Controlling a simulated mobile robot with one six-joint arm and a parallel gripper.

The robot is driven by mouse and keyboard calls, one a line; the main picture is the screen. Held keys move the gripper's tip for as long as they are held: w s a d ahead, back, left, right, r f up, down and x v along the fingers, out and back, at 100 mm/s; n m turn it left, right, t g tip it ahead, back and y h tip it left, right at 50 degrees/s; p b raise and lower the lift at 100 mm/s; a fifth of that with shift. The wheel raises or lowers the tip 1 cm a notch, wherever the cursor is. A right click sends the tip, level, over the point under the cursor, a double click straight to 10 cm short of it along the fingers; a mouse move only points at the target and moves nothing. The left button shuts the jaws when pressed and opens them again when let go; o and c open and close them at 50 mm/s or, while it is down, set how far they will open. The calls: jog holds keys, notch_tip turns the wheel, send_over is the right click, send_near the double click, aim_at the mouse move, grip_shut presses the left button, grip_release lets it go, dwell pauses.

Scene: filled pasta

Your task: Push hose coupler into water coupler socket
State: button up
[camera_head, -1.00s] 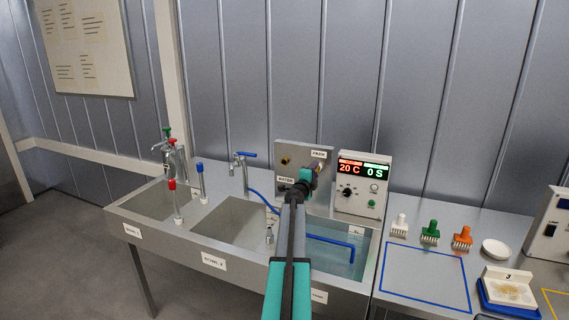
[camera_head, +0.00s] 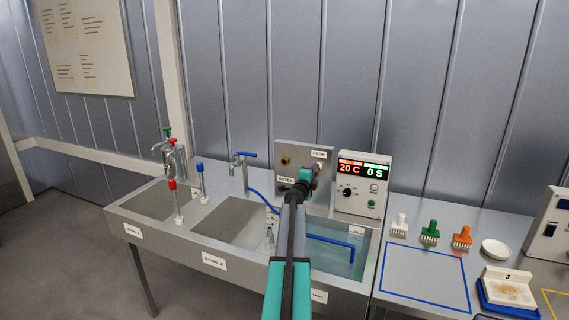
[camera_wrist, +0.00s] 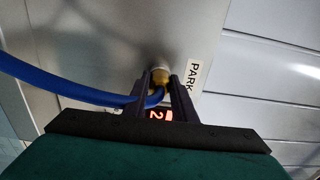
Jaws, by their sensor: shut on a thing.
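The hose coupler (camera_wrist: 160,76) is a brass piece with the blue hose (camera_wrist: 60,92) curving into it. In the wrist view it sits between the fingers of my gripper (camera_wrist: 161,90), which is shut on it. The coupler is at the metal panel beside the PARK label (camera_wrist: 193,77); I cannot tell whether it is seated or just clear of the panel. In the head view my arm largely hides the gripper (camera_head: 315,172) and coupler. The water coupler socket (camera_head: 285,160) is a small brass fitting on the panel, left of my gripper, above the WATER label (camera_head: 285,179).
The grey panel (camera_head: 300,148) stands behind the sink unit. A control box (camera_head: 362,185) reading 20 C and 0 S stands close to its right. A blue-handled tap (camera_head: 244,165) is to the left. The blue hose runs over the basins. Brushes (camera_head: 430,232) stand farther right.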

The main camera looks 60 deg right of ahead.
jog(key=a+p, duration=0.1)
jog(key=a, duration=0.5)
jog(key=shift+s, duration=0.2)
dwell(3.2)
dwell(0.3)
jog(key=shift+s+d+g, duration=0.2)
jog(key=shift+s+g, duration=0.1)
jog(key=shift+s, duration=0.05)
jog(key=shift+s+d, duration=0.1)
jog(key=shift+d, duration=0.1)
jog(key=w+a+b, duration=0.1)
jog(key=w+a, duration=0.3)
jog(key=w, duration=1.2)
jog(key=shift+w+a, duration=0.15)
jog(key=shift+w, duration=0.25)
jog(key=shift+r, duration=0.1)
jog(key=shift+w+d+p, duration=0.15)
jog(key=shift+d+p, duration=0.3)
jog(key=shift+d, duration=2.45)
